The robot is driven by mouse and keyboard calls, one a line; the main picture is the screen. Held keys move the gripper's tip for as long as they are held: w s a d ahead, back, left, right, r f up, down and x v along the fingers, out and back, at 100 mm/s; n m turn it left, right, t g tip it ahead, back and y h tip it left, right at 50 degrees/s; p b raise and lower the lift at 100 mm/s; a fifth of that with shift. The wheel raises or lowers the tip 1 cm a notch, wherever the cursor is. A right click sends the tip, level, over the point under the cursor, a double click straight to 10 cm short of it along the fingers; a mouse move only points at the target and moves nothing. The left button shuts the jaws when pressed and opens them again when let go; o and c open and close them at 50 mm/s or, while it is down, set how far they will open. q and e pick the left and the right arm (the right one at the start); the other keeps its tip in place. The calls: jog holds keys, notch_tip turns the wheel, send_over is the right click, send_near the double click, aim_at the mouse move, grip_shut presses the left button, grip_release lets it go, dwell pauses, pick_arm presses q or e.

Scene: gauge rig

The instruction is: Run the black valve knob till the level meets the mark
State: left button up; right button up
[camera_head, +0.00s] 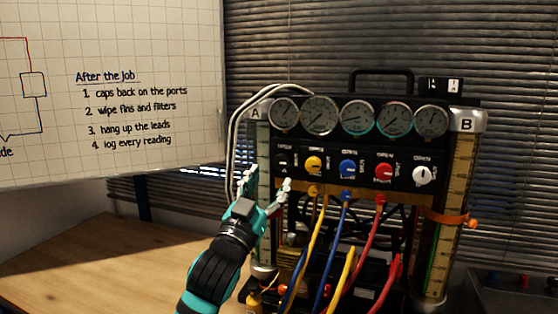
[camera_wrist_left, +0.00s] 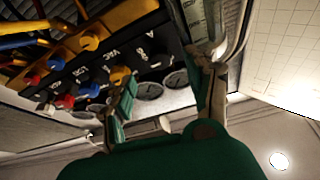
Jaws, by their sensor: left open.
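The black valve knob (camera_head: 283,160) is at the left end of the knob row on the gauge panel, dark and hard to make out. It also shows between my fingers in the wrist view (camera_wrist_left: 157,61). My left gripper (camera_head: 267,183) is open and empty, just below and in front of this knob, apart from it. Its fingers spread on both sides in the wrist view (camera_wrist_left: 165,90). Sight column A (camera_head: 264,150) stands left of the panel, partly behind the gripper. Column B (camera_head: 460,180) stands right, with an orange band (camera_head: 452,218) around it. I cannot read the liquid level.
Yellow (camera_head: 313,163), blue (camera_head: 347,168), red (camera_head: 384,172) and white (camera_head: 421,175) knobs continue the row under several round gauges (camera_head: 319,116). Coloured hoses (camera_head: 322,245) hang below the panel. Pale tubing (camera_head: 236,130) loops at left. The wooden table (camera_head: 110,262) is clear at left.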

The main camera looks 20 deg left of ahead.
aim_at(279, 164)
pick_arm(q)
jog(key=p+x, duration=0.1)
jog(key=x, duration=0.5)
jog(key=shift+w+r, duration=0.15)
jog(key=shift+w, duration=0.15)
